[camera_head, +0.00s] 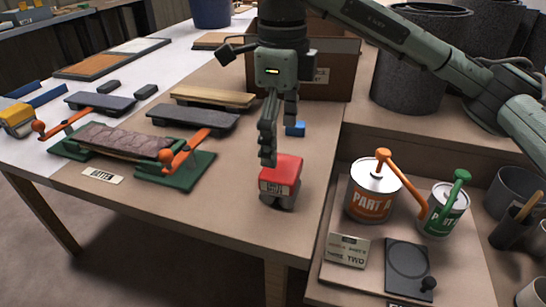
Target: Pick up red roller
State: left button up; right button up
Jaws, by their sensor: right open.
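The red roller (281,176) stands near the front edge of the table (232,196). It has a red boxy top, a pale label on its front and a dark part underneath. My right gripper (279,140) points down just above and slightly behind it, with its fingers apart. One finger overlaps the roller's upper left edge in the view, so I cannot tell whether they touch. My left gripper is not in view.
A small blue block (295,129) lies behind the roller. A green clamp frame (188,175) with orange handles is to the left. Part A can (373,190) and the green-labelled can (444,209) stand on the right. A brown box (335,75) is behind the gripper.

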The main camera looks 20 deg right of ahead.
aim_at(281, 166)
jog(key=shift+f, duration=0.45)
notch_tip(281, 166, down, 7)
jog(key=shift+d+r+p, duration=0.15)
jog(key=shift+r+p, duration=0.05)
jog(key=shift+p, duration=0.25)
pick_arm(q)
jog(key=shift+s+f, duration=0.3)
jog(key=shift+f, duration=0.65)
pick_arm(e)
jog(key=shift+c, duration=0.6)
jog(key=shift+r, duration=0.1)
jog(key=c, duration=1.7)
jog(key=shift+o, duration=0.2)
